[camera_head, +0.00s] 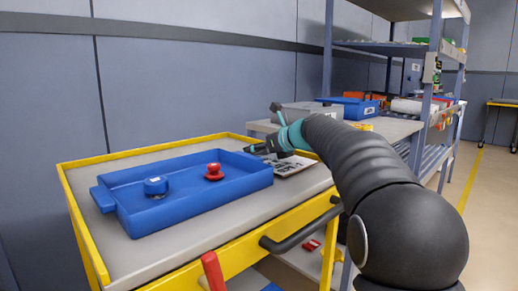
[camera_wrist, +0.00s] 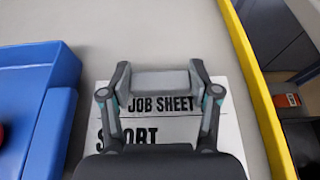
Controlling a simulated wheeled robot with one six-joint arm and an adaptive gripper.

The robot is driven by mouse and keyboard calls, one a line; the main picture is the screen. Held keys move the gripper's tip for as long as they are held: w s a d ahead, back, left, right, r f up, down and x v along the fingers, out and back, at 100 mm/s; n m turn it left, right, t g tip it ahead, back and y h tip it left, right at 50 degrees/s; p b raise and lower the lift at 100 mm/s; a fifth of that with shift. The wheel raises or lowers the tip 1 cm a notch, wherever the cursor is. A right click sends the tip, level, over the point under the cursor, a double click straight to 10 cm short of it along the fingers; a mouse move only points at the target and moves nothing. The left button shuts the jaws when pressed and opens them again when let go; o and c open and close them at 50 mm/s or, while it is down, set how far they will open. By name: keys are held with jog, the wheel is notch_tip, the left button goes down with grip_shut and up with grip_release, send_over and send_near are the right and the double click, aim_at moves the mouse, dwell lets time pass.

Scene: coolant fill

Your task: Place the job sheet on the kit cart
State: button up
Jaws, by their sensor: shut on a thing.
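The job sheet (camera_wrist: 170,129) is a white sheet with black print, with "JOB SHEET" readable in the wrist view. In the head view the job sheet (camera_head: 293,167) is at the right end of the yellow-framed cart (camera_head: 222,225), at or just over its grey top; I cannot tell if it touches. My gripper (camera_wrist: 160,84) is shut on a grey block at the sheet's top edge, seen between the fingers. In the head view my gripper (camera_head: 268,148) is at the sheet's far left side. My gripper hides the sheet's lower part in the wrist view.
The cart's yellow rim (camera_wrist: 254,75) runs close right of the sheet. A shelf rack (camera_head: 433,90) and bench with bins stand behind.

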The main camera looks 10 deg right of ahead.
jog(key=shift+f, duration=0.4)
jog(key=o, duration=1.3)
jog(key=shift+o, duration=0.2)
